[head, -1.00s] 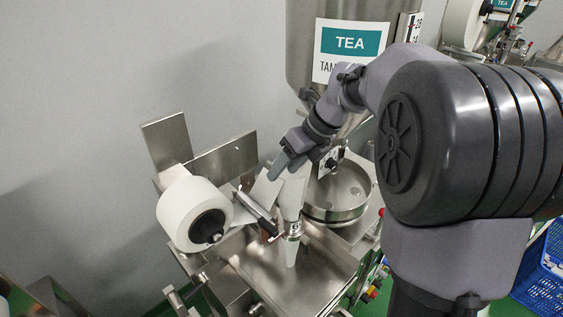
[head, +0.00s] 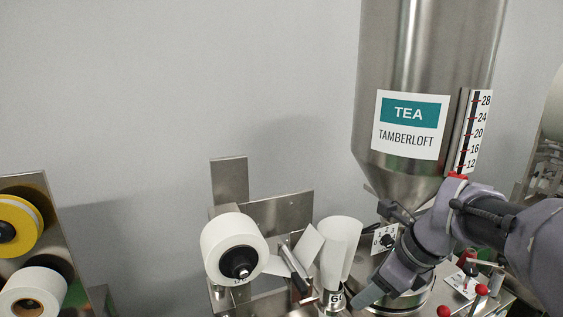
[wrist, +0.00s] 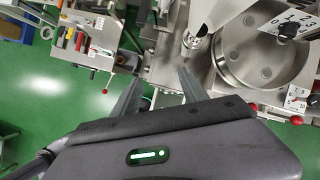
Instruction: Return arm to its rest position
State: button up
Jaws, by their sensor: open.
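My gripper (head: 367,297) is at the lower right of the head view, in front of the tea packing machine and beside its white paper forming tube (head: 338,250). In the wrist view my gripper (wrist: 157,95) shows its two grey fingers spread apart with nothing between them. My arm comes in from the right edge of the head view. The steel tea hopper (head: 420,30) with its TEA TAMBERLOFT label stands behind and above the gripper. The round steel dish (wrist: 268,82) of the machine shows at the right of the wrist view.
A white paper roll (head: 217,243) sits on the machine left of the tube. Another machine with a yellow roll (head: 18,212) stands at the far left. Red-knobbed levers (head: 481,290) are near my arm. Green floor (wrist: 50,100) is open at the left of the wrist view.

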jog(key=s+a+f+n+t+b, duration=0.1)
jog(key=s+a+f+n+b, duration=0.2)
jog(key=s+f+n+b, duration=0.7)
jog(key=s+a+f+n+t+h+b, duration=0.1)
jog(key=s+a+f+n+b, duration=0.2)
jog(key=s+f+n+b, duration=0.6)
notch_tip(320, 180, down, 8)
jog(key=n+b, duration=0.2)
jog(key=b, duration=0.3)
jog(key=shift+s+f+n+h, duration=0.15)
jog(key=shift+s+n+h, duration=0.15)
jog(key=shift+s, duration=0.1)
